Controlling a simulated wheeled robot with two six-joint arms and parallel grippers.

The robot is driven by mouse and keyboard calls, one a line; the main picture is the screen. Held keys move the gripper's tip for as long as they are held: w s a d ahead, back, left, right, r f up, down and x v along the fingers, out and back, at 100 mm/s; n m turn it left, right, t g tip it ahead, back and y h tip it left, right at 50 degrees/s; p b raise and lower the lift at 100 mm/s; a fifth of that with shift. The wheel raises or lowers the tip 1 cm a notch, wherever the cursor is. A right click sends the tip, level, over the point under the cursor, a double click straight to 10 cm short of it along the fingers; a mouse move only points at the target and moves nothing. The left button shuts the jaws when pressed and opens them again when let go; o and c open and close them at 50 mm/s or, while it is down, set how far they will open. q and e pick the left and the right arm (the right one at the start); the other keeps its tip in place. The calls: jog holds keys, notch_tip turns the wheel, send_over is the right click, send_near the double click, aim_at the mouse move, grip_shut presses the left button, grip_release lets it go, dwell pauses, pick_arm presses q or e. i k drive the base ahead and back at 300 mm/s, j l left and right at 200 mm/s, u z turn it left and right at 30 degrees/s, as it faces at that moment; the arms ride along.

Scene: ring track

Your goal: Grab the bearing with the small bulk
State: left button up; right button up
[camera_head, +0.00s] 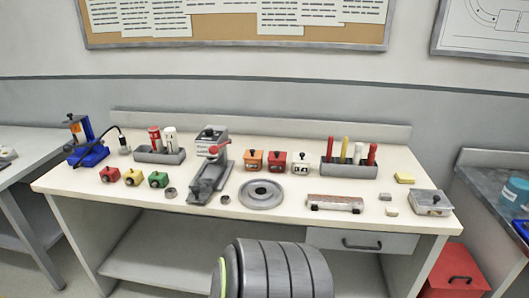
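Several round ring-shaped parts lie on the white workbench. A large flat grey ring (261,195) with a dark centre lies in the middle of the bench. A small dark grey ring (171,192) lies left of the grey press. A smaller grey ring (225,199) lies between the press and the large ring. The two small rings look like bearings, but fine detail is too small to tell. Neither of my grippers is in view.
The workbench (105,207) also carries a grey press (208,172) with a red knob, coloured blocks (158,179), small boxes (276,161), a tray of coloured sticks (348,170) and a silver box (430,202). A blue tool (89,150) stands at the left end. A red case (458,267) stands below right.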

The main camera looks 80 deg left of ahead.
aim_at(226, 199)
jog(key=u, duration=3.25)
